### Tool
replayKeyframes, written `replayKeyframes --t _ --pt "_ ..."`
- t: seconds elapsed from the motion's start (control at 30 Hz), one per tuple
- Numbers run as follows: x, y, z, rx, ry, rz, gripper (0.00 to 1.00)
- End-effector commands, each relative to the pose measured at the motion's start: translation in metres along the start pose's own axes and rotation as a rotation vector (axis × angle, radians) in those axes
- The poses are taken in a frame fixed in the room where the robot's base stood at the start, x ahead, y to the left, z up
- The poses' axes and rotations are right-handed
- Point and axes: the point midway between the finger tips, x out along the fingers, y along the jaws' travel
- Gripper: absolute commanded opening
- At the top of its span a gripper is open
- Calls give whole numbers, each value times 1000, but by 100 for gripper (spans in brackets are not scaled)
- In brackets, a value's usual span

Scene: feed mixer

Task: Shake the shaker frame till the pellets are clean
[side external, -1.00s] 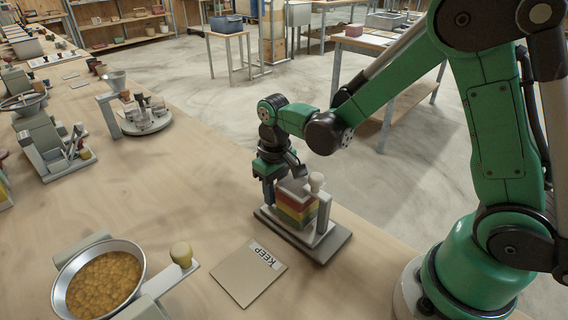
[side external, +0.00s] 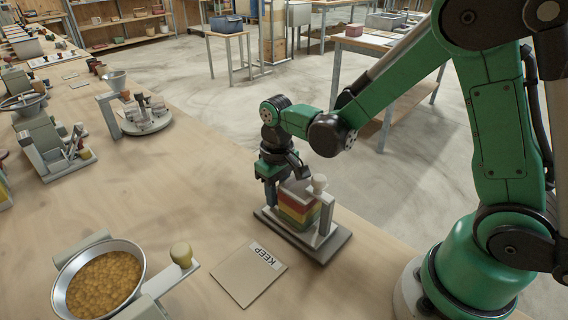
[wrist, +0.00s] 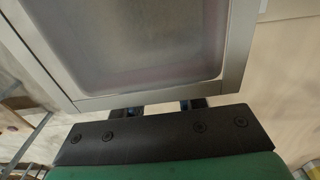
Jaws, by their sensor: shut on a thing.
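The shaker frame (side external: 297,207) stands on a grey base plate (side external: 325,249), with stacked red, yellow and green layers and a pale knob on a post at its right. My gripper (side external: 272,190) is at its far left side, pointing down and shut on the frame. In the wrist view the frame's metal rim (wrist: 238,45) fills the top, around a cloudy, pinkish-grey inside. The two fingers (wrist: 160,106) meet the rim's near edge. No separate pellets can be made out in the frame.
A flat board marked KEEP (side external: 249,272) lies left of the base plate. A metal bowl of brown pellets (side external: 100,284) stands at the front left, with a knobbed lever (side external: 181,254) beside it. Other devices line the bench's far left. The middle of the bench is clear.

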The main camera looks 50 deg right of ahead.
Motion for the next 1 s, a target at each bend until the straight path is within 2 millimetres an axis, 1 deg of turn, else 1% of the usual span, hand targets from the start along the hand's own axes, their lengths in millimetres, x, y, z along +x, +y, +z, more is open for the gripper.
replayKeyframes --t 0.1,0.17,0.27,0.47,0.53,0.63,0.83,0.9,1.0 --pt "0 0 12 0 0 0 3" --pt "0 0 14 0 0 0 3" --pt "0 0 9 0 0 0 3" --pt "0 0 -9 0 0 0 3" --pt "0 0 -11 0 0 0 3" --pt "0 0 -6 0 0 0 3" --pt "0 0 13 0 0 0 3" --pt "0 0 14 0 0 0 3" --pt "0 0 8 0 0 0 3"
